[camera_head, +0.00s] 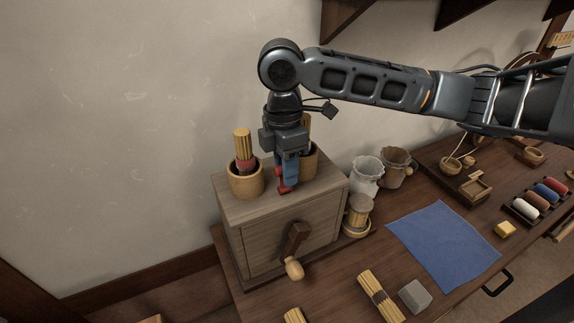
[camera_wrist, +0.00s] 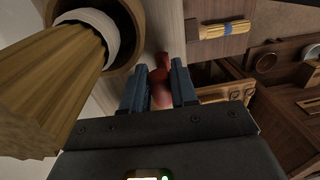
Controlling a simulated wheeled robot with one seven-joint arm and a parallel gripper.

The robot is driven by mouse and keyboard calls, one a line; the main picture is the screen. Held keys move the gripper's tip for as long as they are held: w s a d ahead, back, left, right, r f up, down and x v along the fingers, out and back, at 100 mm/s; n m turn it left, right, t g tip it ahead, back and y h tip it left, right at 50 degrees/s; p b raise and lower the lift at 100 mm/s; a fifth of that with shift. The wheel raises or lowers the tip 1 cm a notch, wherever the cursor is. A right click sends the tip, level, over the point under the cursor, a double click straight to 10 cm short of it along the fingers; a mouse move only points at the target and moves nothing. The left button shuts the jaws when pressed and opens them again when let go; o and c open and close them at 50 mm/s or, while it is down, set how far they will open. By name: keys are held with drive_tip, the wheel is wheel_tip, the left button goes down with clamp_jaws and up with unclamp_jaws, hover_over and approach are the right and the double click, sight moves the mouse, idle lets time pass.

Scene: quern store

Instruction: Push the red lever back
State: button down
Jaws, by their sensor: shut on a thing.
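The red lever (camera_head: 283,187) stands on the top of the wooden box, near its front edge. In the wrist view the red lever (camera_wrist: 161,78) lies between my two blue fingers. My gripper (camera_head: 288,178) points down over the box top and is shut on the lever. In the wrist view my gripper (camera_wrist: 158,92) has a finger on each side of the red part. The fingers hide much of the lever in the head view, so its exact tilt is hard to tell.
The wooden box (camera_head: 285,245) has a crank handle (camera_head: 294,250) on its front. A wooden cup with a brush (camera_head: 245,182) stands left of my gripper, close by. Another cup (camera_head: 309,160) stands behind it. A blue cloth (camera_head: 443,244) lies on the table to the right.

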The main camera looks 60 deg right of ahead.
drive_tip(key=shift+w+d+g+y+p, duration=0.3)
drive_tip(key=shift+w+g+y+p, duration=0.3)
drive_tip(key=shift+g+p, duration=0.45)
drive_tip(key=shift+w+d+f+g+y+p, duration=0.25)
drive_tip(key=shift+g+y+p, duration=0.25)
drive_tip(key=shift+g+y, duration=0.3)
drive_tip(key=c, duration=1)
unclamp_jaws()
drive_tip(key=shift+f, duration=0.1)
drive_tip(key=shift+c, duration=0.2)
drive_tip(key=v, duration=0.7)
drive_tip(key=shift+r+b, duration=0.35)
